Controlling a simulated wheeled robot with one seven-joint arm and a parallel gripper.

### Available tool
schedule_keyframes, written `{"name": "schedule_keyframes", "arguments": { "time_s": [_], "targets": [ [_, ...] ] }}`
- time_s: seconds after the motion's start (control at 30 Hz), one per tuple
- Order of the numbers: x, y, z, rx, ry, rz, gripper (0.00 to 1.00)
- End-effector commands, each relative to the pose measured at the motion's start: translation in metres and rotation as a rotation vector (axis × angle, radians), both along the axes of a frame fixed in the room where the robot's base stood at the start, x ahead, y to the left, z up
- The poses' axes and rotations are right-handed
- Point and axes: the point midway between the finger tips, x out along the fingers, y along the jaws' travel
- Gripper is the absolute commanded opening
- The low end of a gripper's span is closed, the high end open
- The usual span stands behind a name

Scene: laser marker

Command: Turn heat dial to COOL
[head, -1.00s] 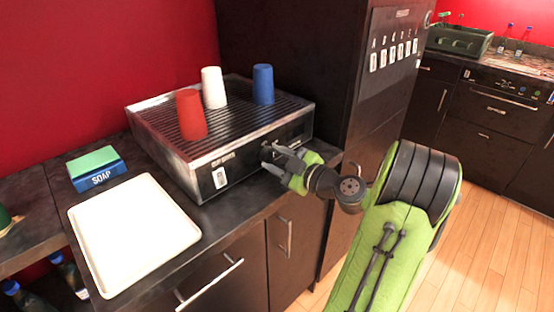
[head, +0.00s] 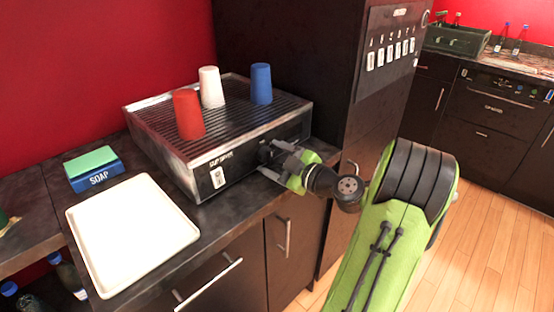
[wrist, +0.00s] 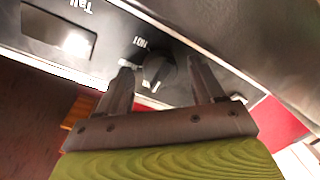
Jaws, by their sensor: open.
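The cup dryer (head: 200,172) is a metal box with a ridged top on the counter. Its heat dial (wrist: 157,73) is a round black knob on the front panel, with a label that looks like "HOT" beside it in the wrist view. The dial also shows dark and small in the head view (head: 264,155). My gripper (wrist: 161,72) is open, with one finger on each side of the dial and visible gaps between. In the head view, my gripper (head: 274,160) is at the right part of the dryer's front. The dial's exact setting is unclear.
Red (head: 188,115), white (head: 211,88) and blue (head: 261,84) cups stand upside down on the dryer. A white switch (head: 218,178) is on its front left. A white tray (head: 130,235) and a soap box (head: 95,170) lie left. A dark tall cabinet (head: 290,50) stands behind right.

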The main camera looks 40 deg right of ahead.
Motion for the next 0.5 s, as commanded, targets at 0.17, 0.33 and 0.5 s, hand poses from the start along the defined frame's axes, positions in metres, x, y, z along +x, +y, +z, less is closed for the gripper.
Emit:
{"name": "schedule_keyframes", "arguments": {
  "time_s": [0.17, 0.33, 0.5],
  "targets": [
    [-0.021, -0.003, 0.001, 0.002, 0.002, -0.006, 0.67],
    [-0.068, -0.007, 0.005, 0.002, 0.0, -0.011, 0.67],
    [-0.108, -0.009, 0.009, 0.001, -0.001, -0.009, 0.67]
  ]
}}
